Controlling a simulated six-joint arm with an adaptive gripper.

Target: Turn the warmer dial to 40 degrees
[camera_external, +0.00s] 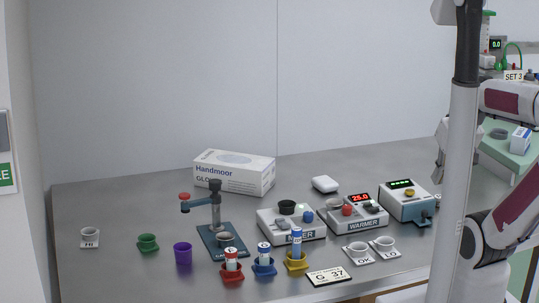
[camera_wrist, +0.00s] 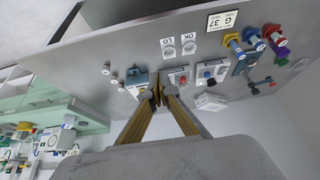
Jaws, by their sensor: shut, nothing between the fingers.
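The warmer (camera_external: 364,224) is a white box labelled WARMER on the bench, right of the mixer, with a red display (camera_external: 360,197) reading 25.0. A red round knob (camera_external: 347,210), apparently its dial, sits on top beside a grey cup well; its marks are too small to read. In the wrist view the warmer (camera_wrist: 179,77) lies just beyond my fingers, its red knob facing up. My gripper (camera_wrist: 162,92) is shut and empty, its fingertips together and apart from the knob as far as I can tell.
The mixer (camera_external: 290,235) with a blue knob stands left of the warmer. A device with green lights (camera_external: 406,212) stands close on its right. Cups on OK and LO cards (camera_external: 358,250) sit in front. A white rounded box (camera_external: 325,184) is behind. The bench's left rear is clear.

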